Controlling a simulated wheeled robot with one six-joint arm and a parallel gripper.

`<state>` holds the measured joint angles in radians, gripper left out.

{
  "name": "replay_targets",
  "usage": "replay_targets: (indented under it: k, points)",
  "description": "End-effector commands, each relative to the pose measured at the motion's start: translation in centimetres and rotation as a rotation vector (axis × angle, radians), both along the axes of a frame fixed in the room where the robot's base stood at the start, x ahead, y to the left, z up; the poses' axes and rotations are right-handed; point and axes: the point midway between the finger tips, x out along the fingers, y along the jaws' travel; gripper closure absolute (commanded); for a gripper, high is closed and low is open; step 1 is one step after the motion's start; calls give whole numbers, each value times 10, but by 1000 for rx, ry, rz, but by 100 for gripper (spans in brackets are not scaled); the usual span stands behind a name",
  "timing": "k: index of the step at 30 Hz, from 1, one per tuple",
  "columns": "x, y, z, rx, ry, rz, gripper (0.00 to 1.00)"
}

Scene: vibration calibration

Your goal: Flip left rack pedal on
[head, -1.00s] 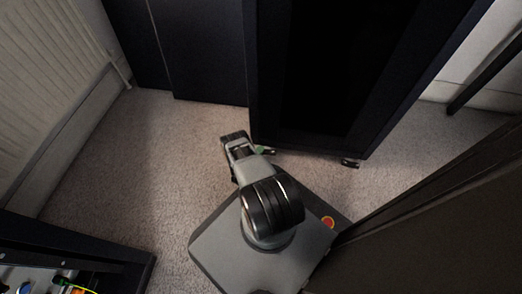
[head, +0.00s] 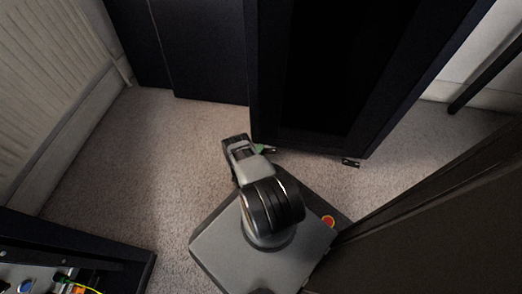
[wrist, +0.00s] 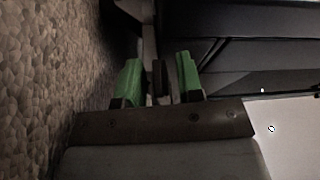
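The tall dark rack (head: 395,50) stands ahead of me with its foot near the carpet. Its left pedal (head: 271,150) is a small tab at the left bottom corner, partly hidden by my gripper (head: 258,148). In the wrist view, my gripper (wrist: 157,80) has its two green fingertips apart. A small dark piece (wrist: 158,70), perhaps the pedal, shows between them with gaps on both sides. I cannot tell whether either fingertip touches it, nor whether the pedal is on or off.
A second pedal (head: 351,162) sits at the rack's right bottom corner. Dark cabinets (head: 195,45) stand behind left, and a dark panel (head: 440,225) is close on the right. An open box with wires (head: 70,265) is at lower left. Carpet (head: 140,160) on the left is clear.

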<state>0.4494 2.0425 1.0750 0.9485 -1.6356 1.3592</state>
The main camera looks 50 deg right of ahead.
Motion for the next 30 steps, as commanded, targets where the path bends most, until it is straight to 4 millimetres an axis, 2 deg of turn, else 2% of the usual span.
replay_targets:
  k: [5, 15, 21, 30]
  points:
    - [-1, 16, -1, 1, 3, 4, 66]
    - [-8, 62, -5, 0, 1, 5, 66]
    - [-11, 73, -6, 0, 1, 1, 66]
    - [-12, 74, -6, 0, 0, 0, 66]
